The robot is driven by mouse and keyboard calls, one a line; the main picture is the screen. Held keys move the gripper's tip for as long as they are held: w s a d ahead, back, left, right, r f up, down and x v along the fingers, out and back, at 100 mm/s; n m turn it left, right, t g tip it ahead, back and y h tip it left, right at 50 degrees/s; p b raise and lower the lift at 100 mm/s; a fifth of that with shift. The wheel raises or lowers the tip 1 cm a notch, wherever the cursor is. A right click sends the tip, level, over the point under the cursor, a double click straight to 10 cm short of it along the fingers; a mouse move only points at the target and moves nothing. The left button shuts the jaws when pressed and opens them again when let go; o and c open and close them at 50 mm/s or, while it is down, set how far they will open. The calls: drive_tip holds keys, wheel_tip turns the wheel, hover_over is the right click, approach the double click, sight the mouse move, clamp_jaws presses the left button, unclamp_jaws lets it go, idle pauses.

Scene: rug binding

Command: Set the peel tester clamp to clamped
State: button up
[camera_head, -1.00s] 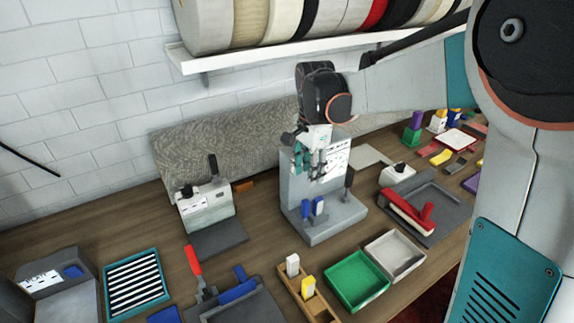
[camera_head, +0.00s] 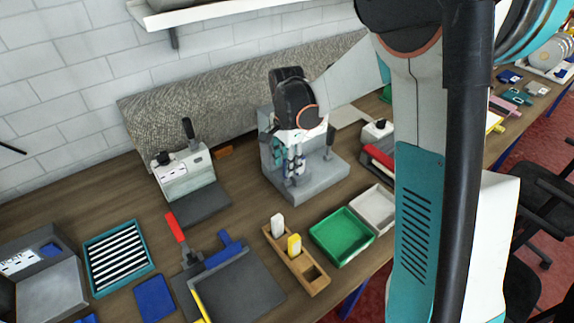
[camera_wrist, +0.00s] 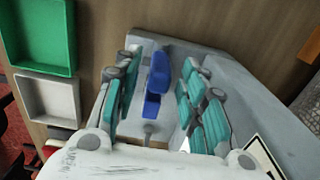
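The peel tester (camera_head: 318,180) is a grey upright stand on a flat base near the middle of the head view. A dark-handled lever (camera_head: 330,140) stands upright at its right side. My gripper (camera_head: 289,165) points down in front of the stand, close over its blue clamp parts, and hides much of them. In the wrist view the blue clamp part (camera_wrist: 157,72) shows between the separated teal fingers of my gripper (camera_wrist: 160,95), above the grey base (camera_wrist: 215,70). The fingers are apart. I cannot tell whether either touches the clamp, or the clamp's state.
A green tray (camera_head: 342,238) and a pale tray (camera_head: 373,208) lie right of a wooden holder (camera_head: 297,262). A lever-topped device (camera_head: 184,174) stands left. A grey board with a blue bar (camera_head: 240,285) lies in front.

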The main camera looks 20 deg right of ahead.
drive_tip(key=shift+f, duration=0.45)
clamp_jaws()
